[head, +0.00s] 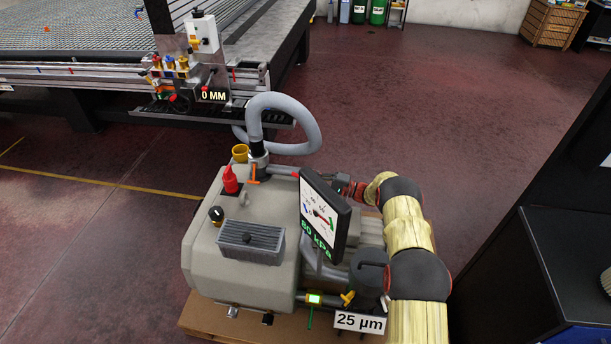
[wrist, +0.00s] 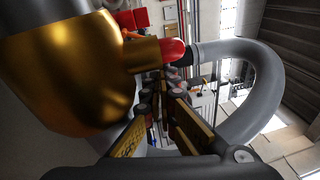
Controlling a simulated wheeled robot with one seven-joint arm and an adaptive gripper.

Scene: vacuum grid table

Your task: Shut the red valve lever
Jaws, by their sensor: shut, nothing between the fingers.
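In the head view, an orange valve piece (head: 254,175) stands at the foot of the grey hose on the pump, and a short red bar (head: 281,171), apparently its lever, runs right from it toward the gauge panel. In the wrist view, a large brass-coloured body (wrist: 80,70) fills the upper left; its stem points right to a rounded red end (wrist: 172,50) beside the hose's dark collar. I cannot tell if this is the same lever. My gripper (wrist: 165,95) is shut and empty, below that red end.
The gauge panel (head: 323,216) stands close to my wrist. The grey hose (head: 313,120) arcs above the valve. A red fitting (head: 230,181) and a yellow cup (head: 240,152) sit on the pump (head: 205,260). The grid table (head: 110,50) is behind; open floor lies at right.

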